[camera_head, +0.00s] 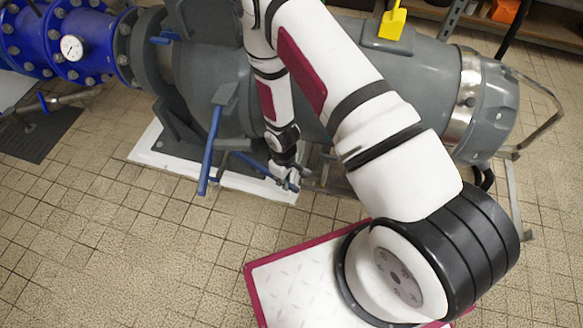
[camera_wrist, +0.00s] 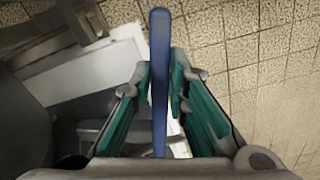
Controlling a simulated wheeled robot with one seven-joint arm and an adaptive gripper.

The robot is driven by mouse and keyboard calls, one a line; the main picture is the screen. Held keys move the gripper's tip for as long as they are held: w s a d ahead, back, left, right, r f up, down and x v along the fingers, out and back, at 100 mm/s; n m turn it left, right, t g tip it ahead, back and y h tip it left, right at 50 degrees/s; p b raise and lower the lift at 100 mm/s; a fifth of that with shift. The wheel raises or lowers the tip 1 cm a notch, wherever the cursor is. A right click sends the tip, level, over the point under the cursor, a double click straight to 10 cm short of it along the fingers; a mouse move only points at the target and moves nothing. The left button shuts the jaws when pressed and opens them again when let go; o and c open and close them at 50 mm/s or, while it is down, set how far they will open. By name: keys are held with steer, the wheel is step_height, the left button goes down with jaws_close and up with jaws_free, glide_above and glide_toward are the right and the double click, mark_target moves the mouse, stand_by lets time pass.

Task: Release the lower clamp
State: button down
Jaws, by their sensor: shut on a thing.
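The lower clamp's blue lever (camera_head: 250,162) slants down to the right from the grey pump housing, low on its near side. It also shows in the wrist view as a long blue bar (camera_wrist: 159,60) running up the middle between my fingers. My gripper (camera_head: 288,181) is at the lever's right end, and its teal-padded fingers (camera_wrist: 162,85) are shut on the lever from both sides. The clamp's pivot is hard to make out, and the gripper partly hides the lever's end.
Another blue lever (camera_head: 209,150) stands steeply just left of the held one. A small blue handle (camera_head: 165,38) is on the flange above. The grey pump housing (camera_head: 425,80) lies behind my arm, with a yellow block (camera_head: 392,22) on top. The tiled floor (camera_head: 130,235) is clear at the left front.

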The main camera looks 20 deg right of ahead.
steer(key=s+a+m, duration=0.3)
steer(key=a+m, duration=0.5)
steer(key=a, duration=0.7)
steer(key=shift+s+a+m, duration=0.15)
steer(key=shift+a+m, duration=0.15)
steer(key=c, duration=1.6)
jaws_free()
steer(key=shift+o, duration=0.2)
